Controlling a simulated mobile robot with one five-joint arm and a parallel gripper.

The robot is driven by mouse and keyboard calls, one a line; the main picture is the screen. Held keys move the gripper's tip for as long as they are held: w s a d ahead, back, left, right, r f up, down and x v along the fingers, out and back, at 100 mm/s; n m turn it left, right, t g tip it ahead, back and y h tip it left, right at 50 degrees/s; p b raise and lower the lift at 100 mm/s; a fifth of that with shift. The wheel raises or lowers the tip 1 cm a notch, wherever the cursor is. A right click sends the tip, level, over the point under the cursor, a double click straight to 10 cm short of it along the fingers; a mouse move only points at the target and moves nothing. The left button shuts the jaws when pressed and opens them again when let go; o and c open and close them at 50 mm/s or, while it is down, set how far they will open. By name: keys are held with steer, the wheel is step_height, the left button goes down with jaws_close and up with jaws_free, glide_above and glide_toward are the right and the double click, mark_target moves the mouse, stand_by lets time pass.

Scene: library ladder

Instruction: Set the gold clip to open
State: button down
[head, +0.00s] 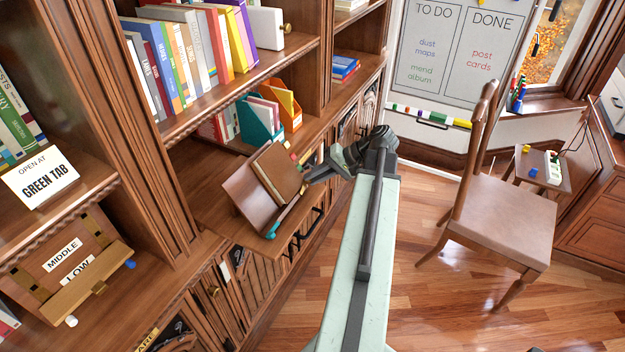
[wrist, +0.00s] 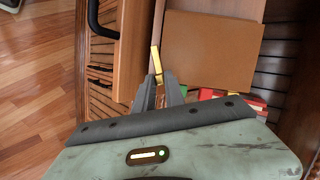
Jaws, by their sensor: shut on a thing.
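The gold clip (wrist: 155,59) is a narrow yellow strip at the edge of a wooden book stand, beside a closed brown book (wrist: 210,52). My gripper (wrist: 159,80) is shut on the clip's near end in the wrist view; the rest of the strip sticks out past the fingertips. In the head view my gripper (head: 308,178) reaches in from the right to the stand (head: 246,196), where the brown book (head: 277,171) leans. I cannot make out the clip clearly there. The wrist view does not tell whether the clip stands open or closed.
Bookshelves with books (head: 180,60) rise behind and left. A card reading "OPEN AT GREEN TAB" (head: 42,177) stands on the left shelf. A chair (head: 500,220) stands right, with open floor between.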

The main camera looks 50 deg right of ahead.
steer(key=shift+s+d+f+m+t+y+b, duration=0.15)
steer(key=shift+s+f+m+t+y+b, duration=0.2)
steer(key=shift+m+b, duration=0.5)
steer(key=shift+s+d+f+m+t+y+b, duration=0.15)
steer(key=shift+f+m+b, duration=0.35)
steer(key=shift+m, duration=0.55)
steer(key=shift+r, duration=0.1)
steer(key=shift+a, duration=0.1)
steer(key=c, duration=1.4)
jaws_free()
steer(key=p+v, duration=0.4)
steer(key=v, duration=0.3)
steer(key=shift+s+r, duration=0.25)
steer(key=shift+s, duration=0.05)
